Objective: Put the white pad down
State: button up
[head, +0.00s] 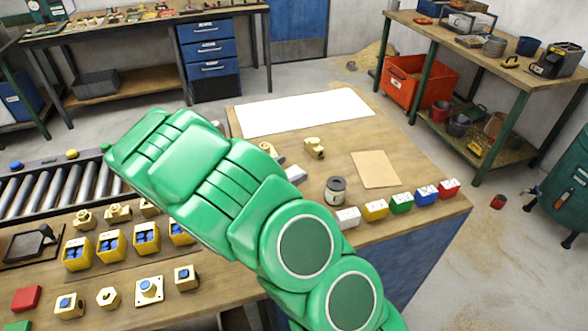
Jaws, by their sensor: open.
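A small pale white-grey block (295,175), which may be the white pad, shows at the edge of my green arm on the wooden bench (395,217). The arm hides part of it, and I cannot tell whether anything touches it. A large flat white sheet (304,112) lies along the back of the bench. A small white block (348,217) stands at the left end of a coloured row. My arm crosses the middle of the view; its gripper is not visible.
A dark jar (335,190), a tan board (375,169) and a brass fitting (314,148) are on the bench. Yellow bins (147,238) and brass parts fill the front left. A roller conveyor (50,192) lies left. Bare wood surrounds the tan board.

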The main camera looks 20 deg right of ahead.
jog(key=v, duration=0.9)
jog(key=shift+a+r, duration=0.1)
jog(key=shift+a, duration=0.05)
